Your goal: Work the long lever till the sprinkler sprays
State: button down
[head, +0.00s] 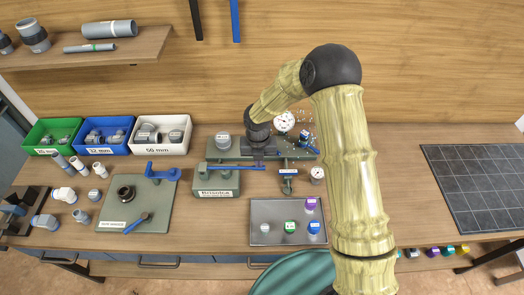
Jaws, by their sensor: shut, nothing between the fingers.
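The green manifold (222,180) stands at the back middle of the bench in the head view, with a labelled block at its front left. A long thin blue-grey bar (232,168), which looks like the long lever, lies nearly level across that block. My gripper (258,163) points down at the bar's right end, shut and empty; I cannot tell whether it touches the bar. A small blue handle (312,150) is on the manifold's right side. Pale specks like water drops (312,132) hang around the blue-topped fitting (304,136), likely the sprinkler. My arm hides part of this area.
A round gauge (284,121) stands behind the manifold, with another gauge (317,174) at its right. A grey tray (262,236) with coloured caps lies in front. A green board (112,212) with blue levers is at left. A dark gridded mat (462,205) lies right.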

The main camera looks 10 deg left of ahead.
jog(key=shift+d+f, duration=0.15)
jog(key=shift+f, duration=0.6)
jog(key=shift+s+d+f, duration=0.15)
jog(key=shift+s, duration=0.1)
jog(key=shift+d, duration=0.1)
notch_tip(320, 180, up, 5)
jog(key=p, duration=0.3)
jog(key=shift+w+p, duration=0.15)
jog(key=shift+p, duration=0.25)
jog(key=shift+w+r+b, duration=0.15)
jog(key=shift+r+b, duration=0.1)
jog(key=shift+b, duration=0.2)
notch_tip(320, 180, up, 9)
jog(key=b, duration=0.2)
jog(key=shift+r, duration=0.15)
jog(key=shift+d, duration=0.1)
